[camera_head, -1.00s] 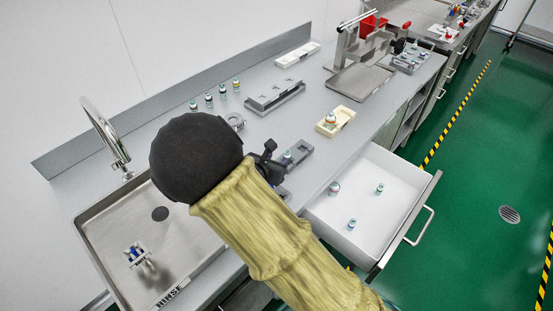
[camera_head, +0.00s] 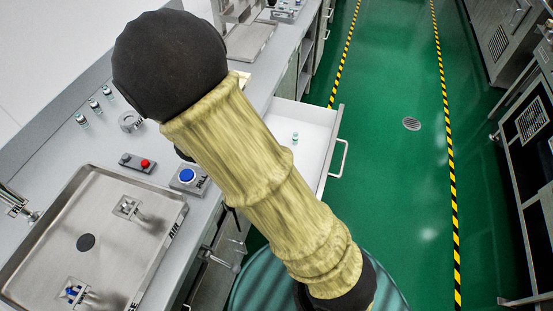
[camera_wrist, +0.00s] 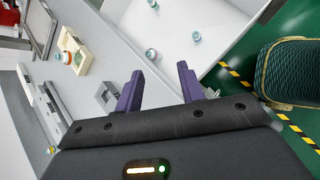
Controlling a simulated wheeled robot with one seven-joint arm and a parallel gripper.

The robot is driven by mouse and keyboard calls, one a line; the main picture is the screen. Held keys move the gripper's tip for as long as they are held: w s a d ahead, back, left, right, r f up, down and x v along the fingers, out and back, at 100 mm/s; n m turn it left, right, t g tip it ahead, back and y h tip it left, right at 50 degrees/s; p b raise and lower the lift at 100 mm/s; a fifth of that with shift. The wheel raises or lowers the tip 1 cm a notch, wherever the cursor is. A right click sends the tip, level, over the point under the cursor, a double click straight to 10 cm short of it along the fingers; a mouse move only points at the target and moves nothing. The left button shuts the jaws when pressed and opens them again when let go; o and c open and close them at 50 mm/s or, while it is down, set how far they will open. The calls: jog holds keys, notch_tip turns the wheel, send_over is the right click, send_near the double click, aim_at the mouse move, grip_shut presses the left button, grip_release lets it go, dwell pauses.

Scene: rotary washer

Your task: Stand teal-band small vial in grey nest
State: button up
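In the wrist view my gripper (camera_wrist: 160,70) is open, with two purple fingers apart and nothing between them. Beyond the fingers lies the open white drawer (camera_wrist: 185,82) with several small vials. I cannot tell which is the small teal-band vial. A grey nest-like block (camera_wrist: 108,96) is on the counter just left of the fingers. In the head view one vial (camera_head: 295,138) shows in the drawer; my arm hides the gripper and the nest.
In the head view, several vials (camera_head: 95,105) stand at the back of the counter near a grey ring (camera_head: 130,121). The steel sink (camera_head: 120,250) and blue button (camera_head: 187,176) are at left.

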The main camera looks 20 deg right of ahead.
jog(key=s+d+r+m+g+y, duration=0.1)
jog(key=s+d+r+m+y, duration=0.2)
jog(key=s+m, duration=0.3)
jog(key=s+d+r+m+g+y, duration=0.1)
jog(key=s+d+r+m+y, duration=0.2)
jog(key=m, duration=1.1)
jog(key=s, duration=0.3)
jog(key=shift+s+d, duration=0.15)
jog(key=shift+d, duration=0.05)
